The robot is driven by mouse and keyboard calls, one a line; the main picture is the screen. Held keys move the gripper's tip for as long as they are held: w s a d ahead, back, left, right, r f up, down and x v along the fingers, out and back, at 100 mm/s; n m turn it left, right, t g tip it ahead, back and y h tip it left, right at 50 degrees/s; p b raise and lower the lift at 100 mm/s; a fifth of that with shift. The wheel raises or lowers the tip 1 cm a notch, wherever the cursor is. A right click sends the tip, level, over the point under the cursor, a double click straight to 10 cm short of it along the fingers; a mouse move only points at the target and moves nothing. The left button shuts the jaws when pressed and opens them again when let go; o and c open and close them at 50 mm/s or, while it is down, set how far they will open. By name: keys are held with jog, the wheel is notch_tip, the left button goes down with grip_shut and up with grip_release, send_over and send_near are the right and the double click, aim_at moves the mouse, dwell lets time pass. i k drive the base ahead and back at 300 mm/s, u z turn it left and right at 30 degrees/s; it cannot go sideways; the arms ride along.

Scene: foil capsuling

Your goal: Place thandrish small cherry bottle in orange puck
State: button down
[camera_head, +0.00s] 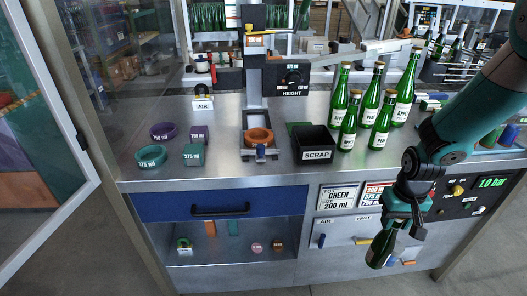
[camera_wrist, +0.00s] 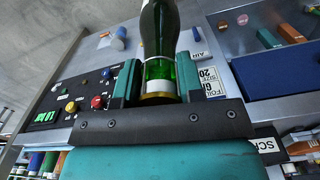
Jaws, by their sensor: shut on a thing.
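My gripper (camera_head: 388,222) is shut on a green glass bottle (camera_head: 378,250) and holds it in the air in front of the bench, below the bench top. The bottle is tilted and apart from any surface. In the wrist view my gripper (camera_wrist: 160,82) has a finger on each side of the bottle (camera_wrist: 160,35). No fruit name can be read on it. The orange puck (camera_head: 258,136) sits empty on the capsuling stand at the middle of the bench, up and left of my gripper.
Several green bottles (camera_head: 405,92) stand on the bench's right part. A black SCRAP bin (camera_head: 318,155) lies between them and the puck. Purple and green pieces (camera_head: 152,157) lie to the left. The bench front carries a control panel (camera_head: 470,195) and a blue drawer (camera_head: 215,205).

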aim_at(259, 138)
jog(key=k, duration=0.15)
jog(key=z, duration=1.1)
jog(key=i, duration=0.8)
jog(key=u, duration=1.45)
